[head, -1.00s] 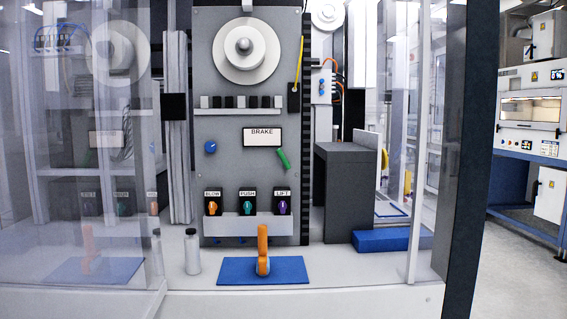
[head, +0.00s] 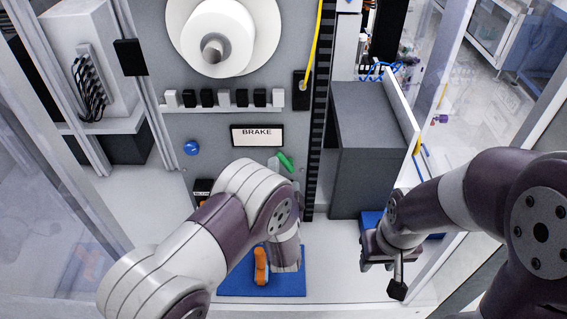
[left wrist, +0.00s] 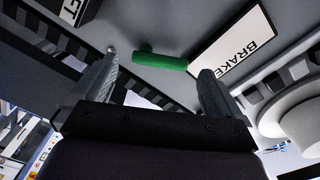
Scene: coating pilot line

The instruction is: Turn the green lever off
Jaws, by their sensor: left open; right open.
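The green lever (head: 286,162) is on the grey panel, just below the right end of the BRAKE sign (head: 257,135). It slants down to the right. In the left wrist view the green lever (left wrist: 160,60) shows in the gap between the fingertips of my left gripper (left wrist: 158,64), which is open and empty. I cannot tell how far the lever is beyond the tips. In the head view my left arm hides most of that gripper and the panel below the lever. My right gripper (head: 383,274) is open and empty, low at the right, well away from the lever.
A blue knob (head: 191,148) is left of the sign. A row of black and white blocks (head: 224,98) runs above it. An orange object (head: 261,266) is on a blue mat (head: 240,287). A dark grey box (head: 366,150) stands right of the panel. Clear guard panels flank the space.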

